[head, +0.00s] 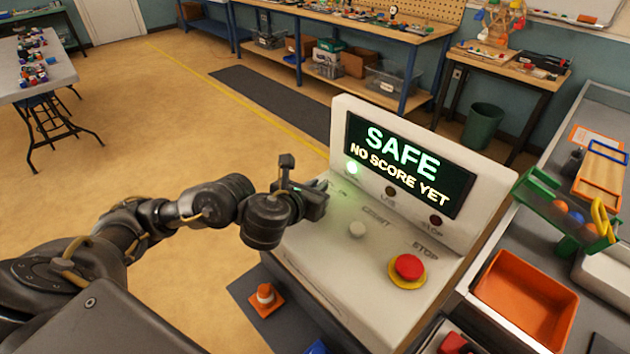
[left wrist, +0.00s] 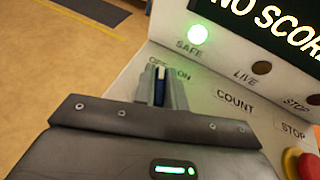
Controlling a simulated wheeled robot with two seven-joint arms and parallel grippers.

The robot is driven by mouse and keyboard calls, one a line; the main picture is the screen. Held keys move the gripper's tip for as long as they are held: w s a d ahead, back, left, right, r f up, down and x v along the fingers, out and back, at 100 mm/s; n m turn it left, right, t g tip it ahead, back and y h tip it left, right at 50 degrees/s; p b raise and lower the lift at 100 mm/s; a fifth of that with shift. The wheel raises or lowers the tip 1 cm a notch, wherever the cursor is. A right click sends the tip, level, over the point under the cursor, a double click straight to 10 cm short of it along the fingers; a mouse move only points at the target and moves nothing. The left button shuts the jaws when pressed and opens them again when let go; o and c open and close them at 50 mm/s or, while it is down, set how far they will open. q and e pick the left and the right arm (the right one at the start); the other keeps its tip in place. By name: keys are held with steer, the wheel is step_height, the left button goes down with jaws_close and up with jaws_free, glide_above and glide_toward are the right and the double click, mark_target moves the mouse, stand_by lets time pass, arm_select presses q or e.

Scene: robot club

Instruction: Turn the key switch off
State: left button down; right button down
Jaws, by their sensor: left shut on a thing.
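A pale grey sloped control console (head: 335,260) stands at the right of my left arm in the head view. My left gripper (head: 318,195) is at the console's upper left, under the lit green lamp (head: 351,168). In the left wrist view, the fingers (left wrist: 160,85) are shut around the thin, dark blue key switch handle (left wrist: 159,90), between the partly covered labels OFF and ON. Fingers hide most of the key switch, so its exact turn is hard to tell. The console screen (head: 408,160) reads SAFE in green. My right gripper is not in view.
A white button (head: 357,230) under COUNT and a red stop button (head: 409,267) on a yellow base are on the panel, right of the gripper. An orange bin (head: 525,300) stands at the right. A small orange cone (head: 265,298) is beside the console's lower left.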

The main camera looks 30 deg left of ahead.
arm_select(q)
steer(key=shift+d+r+n+y+p, duration=0.15)
steer(key=shift+r+n+y+p, duration=0.1)
steer(key=shift+n+y+p, duration=0.65)
steer(key=n+g+y+p, duration=0.1)
steer(key=n+y+p, duration=0.1)
steer(key=y+p, duration=0.1)
steer(key=shift+f+n+y+p, duration=0.2)
steer(key=shift+n+y+p, duration=0.6)
steer(key=shift+p, duration=0.05)
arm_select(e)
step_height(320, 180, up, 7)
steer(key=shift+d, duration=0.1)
arm_select(q)
steer(key=c, duration=1.4)
jaws_free()
steer(key=shift+f+g, duration=0.1)
steer(key=shift+g, duration=0.2)
steer(key=shift+c, duration=0.2)
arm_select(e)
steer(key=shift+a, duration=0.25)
